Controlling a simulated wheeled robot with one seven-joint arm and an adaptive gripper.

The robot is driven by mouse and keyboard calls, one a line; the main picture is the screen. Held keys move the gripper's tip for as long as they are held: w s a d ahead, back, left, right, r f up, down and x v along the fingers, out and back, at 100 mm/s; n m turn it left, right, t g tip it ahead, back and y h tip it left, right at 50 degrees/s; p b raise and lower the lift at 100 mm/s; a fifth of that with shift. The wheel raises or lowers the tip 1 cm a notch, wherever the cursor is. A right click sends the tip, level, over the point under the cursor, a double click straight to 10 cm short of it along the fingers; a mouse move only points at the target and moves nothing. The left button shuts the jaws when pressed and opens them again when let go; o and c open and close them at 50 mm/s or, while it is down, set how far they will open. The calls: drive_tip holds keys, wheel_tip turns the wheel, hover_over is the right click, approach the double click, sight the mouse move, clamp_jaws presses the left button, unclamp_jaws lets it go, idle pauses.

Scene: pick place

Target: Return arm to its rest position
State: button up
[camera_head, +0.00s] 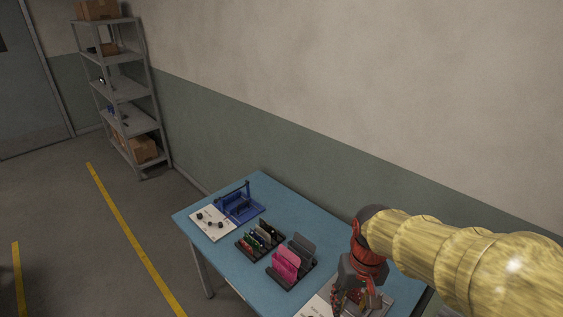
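My arm comes in from the right, and its dark and red end hangs over the right front part of the blue table (222,255). My gripper (345,303) points down at the bottom of the view, above or near a white sheet (316,306) and a grey item. Its fingers are small and dark, so I cannot tell whether they are open or shut or whether they hold anything.
A blue fixture (240,205) and a white board with black parts (209,222) are at the table's far left. A black rack with colored pieces (259,241) and a holder with pink and grey plates (288,262) stand mid-table. A shelf (122,90) stands back left; a wall runs behind.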

drive_tip(key=s+d+r+t+b, duration=0.1)
drive_tip(key=s+d+r+t, duration=0.1)
drive_tip(key=s+r+t, duration=0.3)
drive_tip(key=shift+s+d+r, duration=0.25)
drive_tip(key=shift+s+r, duration=2.1)
drive_tip(key=shift+r, duration=0.35)
